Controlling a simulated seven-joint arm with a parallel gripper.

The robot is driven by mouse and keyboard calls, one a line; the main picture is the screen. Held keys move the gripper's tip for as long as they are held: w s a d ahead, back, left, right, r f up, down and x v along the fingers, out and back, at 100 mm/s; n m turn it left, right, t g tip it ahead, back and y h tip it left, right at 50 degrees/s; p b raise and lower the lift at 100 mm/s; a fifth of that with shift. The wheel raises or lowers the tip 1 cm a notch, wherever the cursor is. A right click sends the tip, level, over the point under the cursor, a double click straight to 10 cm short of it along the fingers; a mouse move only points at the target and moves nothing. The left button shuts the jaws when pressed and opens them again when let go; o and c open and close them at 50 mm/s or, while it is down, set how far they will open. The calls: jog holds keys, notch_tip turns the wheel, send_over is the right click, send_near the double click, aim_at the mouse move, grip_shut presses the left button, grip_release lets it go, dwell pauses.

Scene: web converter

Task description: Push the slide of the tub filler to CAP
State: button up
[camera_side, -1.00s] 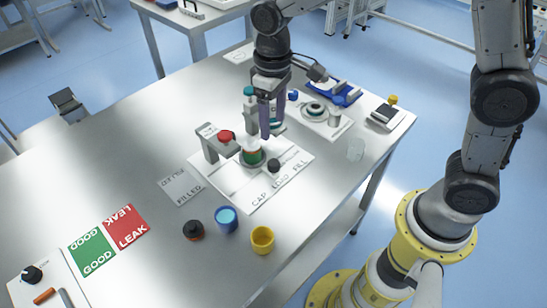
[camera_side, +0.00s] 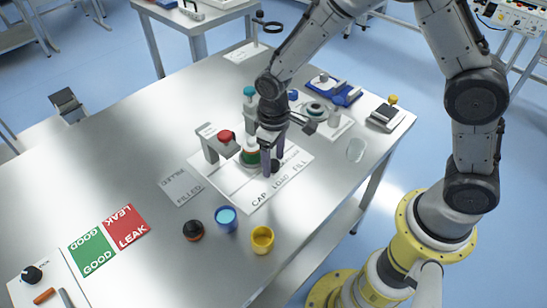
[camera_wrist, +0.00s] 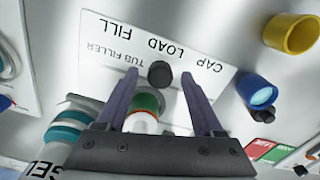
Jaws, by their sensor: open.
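The tub filler's white base plate (camera_side: 238,190) carries the words CAP, LOAD and FILL along its front edge. The slide's black knob (camera_wrist: 160,74) stands nearest the LOAD word in the wrist view; in the side view my fingers partly cover it. A tub with green and red bands (camera_side: 250,154) sits behind the knob and also shows in the wrist view (camera_wrist: 146,103). My gripper (camera_wrist: 160,77) is open, with one finger on each side of the knob. In the side view my gripper (camera_side: 273,172) is low over the plate. Contact with the knob cannot be told.
A grey post arm with a red top (camera_side: 226,136) stands left of the tub, and a teal-topped bottle (camera_side: 249,92) behind it. A blue cup (camera_side: 227,219), yellow cup (camera_side: 262,240) and dark round piece (camera_side: 193,231) stand in front.

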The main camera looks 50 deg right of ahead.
grip_shut()
dwell(1.4)
